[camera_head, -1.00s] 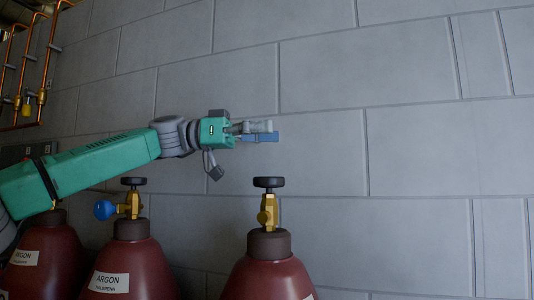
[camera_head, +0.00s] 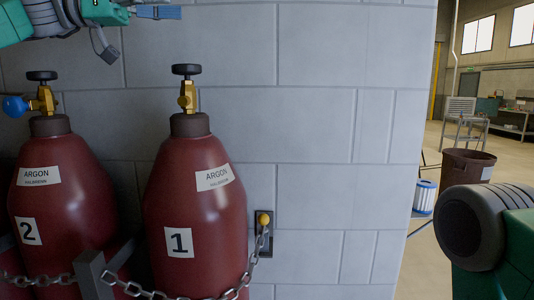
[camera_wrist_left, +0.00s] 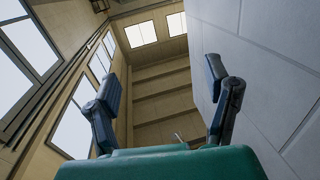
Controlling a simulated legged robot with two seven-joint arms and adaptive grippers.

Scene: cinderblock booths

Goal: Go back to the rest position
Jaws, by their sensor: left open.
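My left gripper (camera_head: 158,12) is at the top left of the head view, in front of the grey block wall, above the argon cylinders. In the left wrist view its two blue-padded fingers (camera_wrist_left: 162,85) stand wide apart with nothing between them. Part of the left arm is cut off by the top edge of the head view. A grey and green part of my right arm (camera_head: 480,228) shows at the right edge; its gripper is out of view.
Dark red argon cylinders numbered 1 (camera_head: 195,205) and 2 (camera_head: 60,190) stand behind a chain (camera_head: 235,290) hooked to the block wall (camera_head: 315,50).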

